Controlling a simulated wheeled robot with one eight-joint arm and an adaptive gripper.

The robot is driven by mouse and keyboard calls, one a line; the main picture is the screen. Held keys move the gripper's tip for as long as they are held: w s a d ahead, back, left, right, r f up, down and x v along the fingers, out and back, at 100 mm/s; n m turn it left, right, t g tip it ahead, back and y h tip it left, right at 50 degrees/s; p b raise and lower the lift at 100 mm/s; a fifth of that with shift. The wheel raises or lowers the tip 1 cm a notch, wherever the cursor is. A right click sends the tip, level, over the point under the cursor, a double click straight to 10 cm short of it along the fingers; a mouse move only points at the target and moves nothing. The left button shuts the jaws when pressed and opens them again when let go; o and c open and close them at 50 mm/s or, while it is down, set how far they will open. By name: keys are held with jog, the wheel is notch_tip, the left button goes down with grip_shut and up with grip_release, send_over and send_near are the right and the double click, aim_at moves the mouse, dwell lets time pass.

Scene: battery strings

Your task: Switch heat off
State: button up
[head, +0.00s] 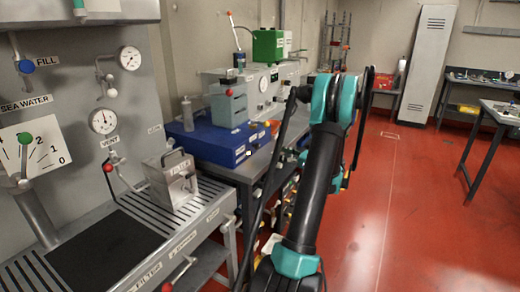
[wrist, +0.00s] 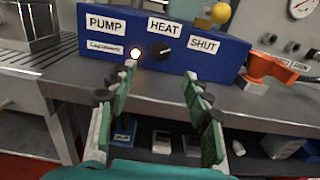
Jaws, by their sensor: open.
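A blue box (wrist: 225,62) with white labels PUMP, HEAT and SHUT stands on the metal bench in the wrist view. A black round knob (wrist: 159,51) sits below the HEAT label (wrist: 164,28); a small pale mark shows on it, its exact direction hard to read. A lit lamp (wrist: 135,53) glows just left of the knob. My gripper (wrist: 160,78) is open and empty, its two green-padded fingers spread in front of the box, below the knob and apart from it. The blue box (head: 212,145) also shows in the head view; my arm hides the gripper there.
An orange part (wrist: 268,66) stands right of the box, and a metal container (wrist: 28,22) is at the left. A yellow ball (wrist: 220,13) is above the box. The bench's front edge and a lower shelf with items lie below the fingers.

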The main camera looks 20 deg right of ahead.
aim_at(259, 147)
jog(key=x, duration=1)
jog(key=shift+c, duration=0.6)
jog(key=c, duration=1)
jog(key=n, duration=0.5)
jog(key=shift+n, duration=0.3)
jog(key=n, duration=0.6)
jog(key=shift+n, duration=0.3)
